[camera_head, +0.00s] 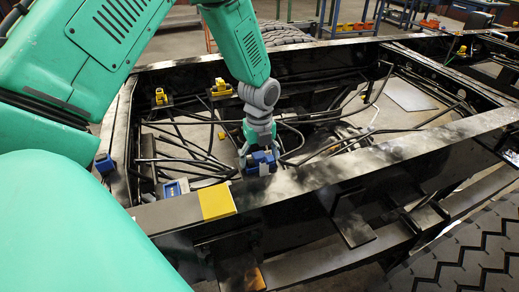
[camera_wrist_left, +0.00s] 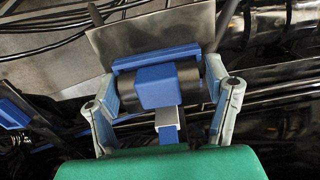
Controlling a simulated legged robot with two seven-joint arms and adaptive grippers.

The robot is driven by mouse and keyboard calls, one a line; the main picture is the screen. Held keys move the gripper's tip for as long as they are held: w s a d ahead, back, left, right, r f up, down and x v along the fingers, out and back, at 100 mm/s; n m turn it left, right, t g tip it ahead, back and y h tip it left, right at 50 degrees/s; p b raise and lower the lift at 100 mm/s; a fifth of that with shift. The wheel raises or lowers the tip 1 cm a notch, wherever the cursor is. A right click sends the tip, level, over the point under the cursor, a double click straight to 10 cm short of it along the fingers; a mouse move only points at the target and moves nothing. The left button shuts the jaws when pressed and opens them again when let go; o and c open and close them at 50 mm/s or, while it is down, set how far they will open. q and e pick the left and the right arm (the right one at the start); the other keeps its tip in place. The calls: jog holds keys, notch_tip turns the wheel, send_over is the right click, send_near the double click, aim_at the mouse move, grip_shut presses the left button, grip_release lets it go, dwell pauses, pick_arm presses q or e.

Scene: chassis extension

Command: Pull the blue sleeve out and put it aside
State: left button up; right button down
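The blue sleeve (camera_head: 262,161) is a blue block with dark rounded ends, at the near inner side of the black chassis frame. In the left wrist view the sleeve (camera_wrist_left: 155,86) lies across the space between my fingers, with a flat blue bar along its far side and a grey metal piece below it. My left gripper (camera_head: 260,148) points down over it. In the wrist view the finger pads of the gripper (camera_wrist_left: 162,92) press close against both dark ends, so it looks shut on the sleeve. My right gripper is not in view.
Yellow fittings (camera_head: 220,87) and another blue fitting (camera_head: 103,162) sit on the frame. A yellow block (camera_head: 216,201) is on the near beam (camera_head: 290,185), beside a small blue-and-white box (camera_head: 176,188). Black cables (camera_head: 185,140) run inside the frame. A tyre (camera_head: 465,250) is at lower right.

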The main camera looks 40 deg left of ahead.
aim_at(259, 154)
pick_arm(q)
jog(key=shift+d+r, duration=0.1)
notch_tip(259, 154, up, 12)
dwell(0.6)
jog(key=shift+f, duration=0.25)
